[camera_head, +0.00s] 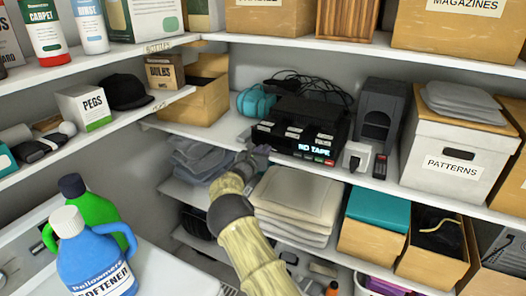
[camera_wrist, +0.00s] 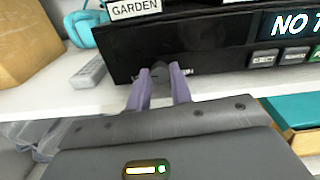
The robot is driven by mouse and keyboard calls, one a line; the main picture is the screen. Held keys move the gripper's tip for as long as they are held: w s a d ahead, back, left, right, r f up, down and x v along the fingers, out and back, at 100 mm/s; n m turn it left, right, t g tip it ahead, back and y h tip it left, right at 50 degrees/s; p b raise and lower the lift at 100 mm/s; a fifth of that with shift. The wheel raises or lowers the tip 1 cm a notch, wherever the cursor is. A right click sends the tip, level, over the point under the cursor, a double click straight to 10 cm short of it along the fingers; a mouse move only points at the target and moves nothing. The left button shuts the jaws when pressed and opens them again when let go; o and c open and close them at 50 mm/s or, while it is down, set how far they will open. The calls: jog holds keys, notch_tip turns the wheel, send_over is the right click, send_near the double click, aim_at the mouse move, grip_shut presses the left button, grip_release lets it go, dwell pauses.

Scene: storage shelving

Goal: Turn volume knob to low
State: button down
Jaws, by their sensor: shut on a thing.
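A black tape player (camera_head: 300,130) with a lit "NO TAPE" display sits on the middle shelf; its front panel also fills the upper part of the wrist view (camera_wrist: 205,50). A dark round knob (camera_wrist: 160,70) is at the left of that front panel. My gripper (camera_head: 262,152) reaches up to the player's front left. In the wrist view its two purple fingers (camera_wrist: 159,85) are on either side of the knob, shut on it. The fingers partly hide the knob, and its pointer or setting cannot be read.
A grey remote (camera_wrist: 88,74) lies on the shelf left of the player. Teal headphones (camera_head: 257,101) and an open cardboard box (camera_head: 192,100) stand further left. Folded cloths (camera_head: 298,198) lie below.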

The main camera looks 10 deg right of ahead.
jog(key=shift+n, duration=0.3)
jog(key=c, duration=1.3)
grip_release()
jog(key=shift+o, duration=0.2)
jog(key=shift+a, duration=0.1)
jog(key=b+v, duration=0.4)
jog(key=v, duration=1.3)
jog(key=shift+s+b, duration=0.15)
jog(key=shift+b, duration=0.15)
